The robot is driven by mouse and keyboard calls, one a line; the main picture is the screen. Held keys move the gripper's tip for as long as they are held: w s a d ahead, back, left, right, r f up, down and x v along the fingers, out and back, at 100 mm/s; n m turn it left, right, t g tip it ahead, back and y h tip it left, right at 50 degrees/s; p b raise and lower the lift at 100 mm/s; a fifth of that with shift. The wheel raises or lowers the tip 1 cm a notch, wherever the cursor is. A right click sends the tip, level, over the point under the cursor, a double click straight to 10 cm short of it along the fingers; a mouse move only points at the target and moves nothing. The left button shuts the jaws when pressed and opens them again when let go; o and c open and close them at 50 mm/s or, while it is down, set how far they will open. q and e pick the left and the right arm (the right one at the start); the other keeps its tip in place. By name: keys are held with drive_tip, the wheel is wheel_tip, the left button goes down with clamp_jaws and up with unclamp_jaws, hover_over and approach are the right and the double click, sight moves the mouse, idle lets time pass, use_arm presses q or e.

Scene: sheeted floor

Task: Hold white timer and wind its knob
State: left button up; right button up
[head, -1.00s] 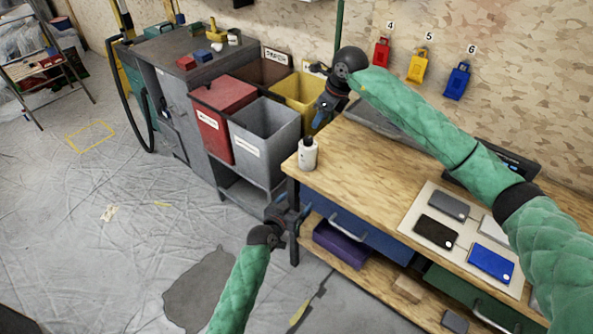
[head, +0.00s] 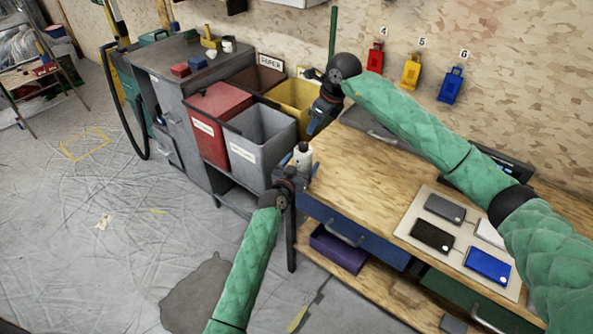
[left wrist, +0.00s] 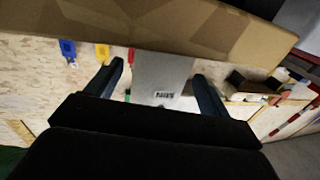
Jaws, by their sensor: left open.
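A small white object with a dark top (head: 302,157), which I take for the white timer, stands upright at the near left corner of the wooden bench. My left gripper (head: 291,176) is at the bench's front corner, close below it in the head view, and partly covers its base. In the left wrist view the left fingers (left wrist: 162,86) are spread apart. A pale grey shape with a dark-lettered label (left wrist: 163,75) shows between them; I cannot tell whether it is the timer. My right gripper (head: 313,125) points down above and behind the timer; its jaws are unclear.
The wooden bench (head: 372,185) carries a pale board (head: 412,222) with several flat dark and blue boxes. A grey bin (head: 262,145), a red bin (head: 213,130) and a yellow bin stand left of the bench. Coloured tags hang on the wall. The floor at left is mostly clear.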

use_arm(q)
drive_tip(key=shift+w+d, duration=0.3)
drive_tip(key=shift+w, duration=0.3)
